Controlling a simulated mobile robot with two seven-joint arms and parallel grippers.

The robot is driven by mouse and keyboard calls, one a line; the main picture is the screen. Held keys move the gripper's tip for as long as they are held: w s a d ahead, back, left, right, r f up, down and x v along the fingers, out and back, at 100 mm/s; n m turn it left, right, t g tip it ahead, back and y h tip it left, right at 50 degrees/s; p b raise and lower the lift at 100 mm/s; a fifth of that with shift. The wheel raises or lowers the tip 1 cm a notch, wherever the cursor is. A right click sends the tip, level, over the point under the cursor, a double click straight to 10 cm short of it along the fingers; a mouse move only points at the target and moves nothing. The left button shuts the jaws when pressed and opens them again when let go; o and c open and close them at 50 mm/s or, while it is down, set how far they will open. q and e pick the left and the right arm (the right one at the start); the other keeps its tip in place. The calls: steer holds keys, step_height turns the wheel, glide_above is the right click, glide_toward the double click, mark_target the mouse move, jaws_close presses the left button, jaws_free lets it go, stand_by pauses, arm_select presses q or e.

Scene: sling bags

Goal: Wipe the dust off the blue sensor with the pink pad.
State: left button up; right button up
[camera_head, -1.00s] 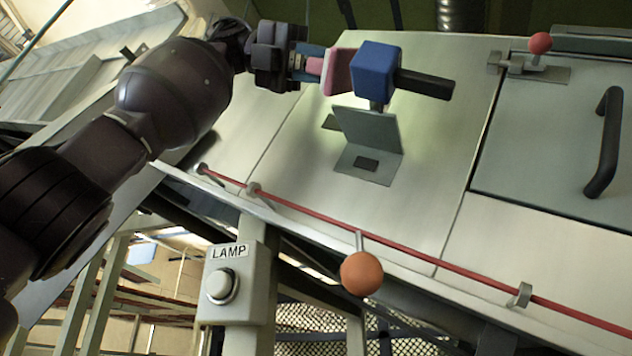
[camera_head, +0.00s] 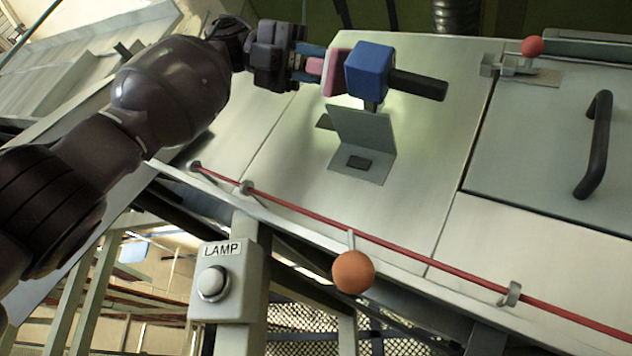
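The blue sensor (camera_head: 371,70) is a blue box with a black cylinder on its right side. It sits on a grey metal bracket (camera_head: 364,132) on the sloping panel. The pink pad (camera_head: 337,68) is at the sensor's left side, seemingly against it; its face is hidden there. My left gripper (camera_head: 308,66) comes in from the left and is shut on the pad's pink handle. No dust can be made out on the sensor's visible faces. My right gripper is not in view.
A red cable or rod (camera_head: 400,245) runs along the panel's front edge, with an orange ball (camera_head: 353,271) on a stem. A lamp button box (camera_head: 226,282) is below. A door with a black handle (camera_head: 596,145) and a red-knobbed latch (camera_head: 532,46) are at right.

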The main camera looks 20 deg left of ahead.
arm_select(q)
steer(key=shift+w+d+f, duration=0.1)
steer(key=shift+d+f, duration=0.25)
steer(key=shift+d, duration=0.25)
stand_by(0.4)
